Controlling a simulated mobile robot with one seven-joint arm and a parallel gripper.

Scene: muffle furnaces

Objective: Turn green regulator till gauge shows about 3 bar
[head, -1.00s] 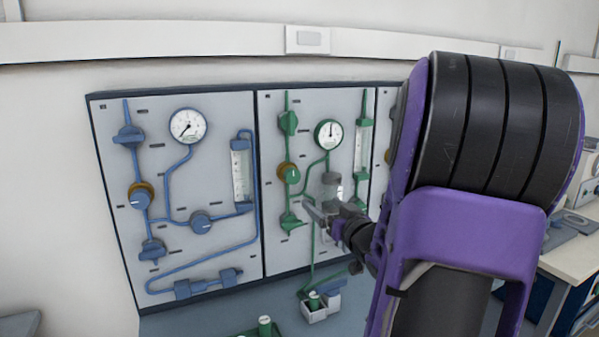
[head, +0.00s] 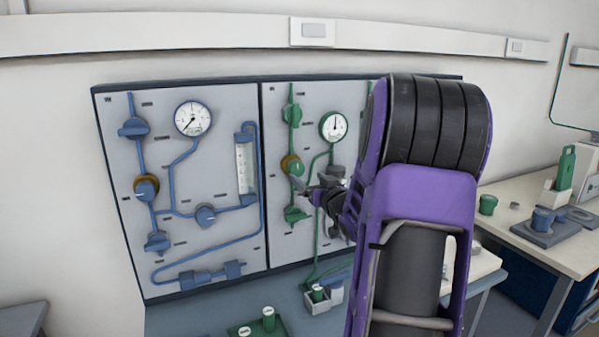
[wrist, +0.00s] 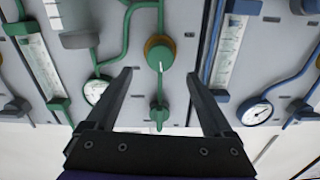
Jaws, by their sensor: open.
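The green regulator (head: 294,166) is a round knob with a white mark and a brass-coloured collar on the green-piped panel. In the wrist view the regulator (wrist: 160,54) lies just beyond the fingertips, between their lines. The green-rimmed gauge (head: 333,126) is up and right of it; its needle points about straight up, its numbers too small to read. The gauge (wrist: 95,90) is partly hidden by a finger in the wrist view. My gripper (head: 306,182) is open and empty, close to the regulator; I cannot tell if it touches. Its fingers (wrist: 158,74) are spread wide.
A green valve handle (head: 296,214) sits below the regulator, another (head: 292,114) above. The blue-piped panel (head: 225,100) is to the left with its own gauge (head: 193,118). A green tray (head: 245,333) and a small white box (head: 320,305) stand on the bench below.

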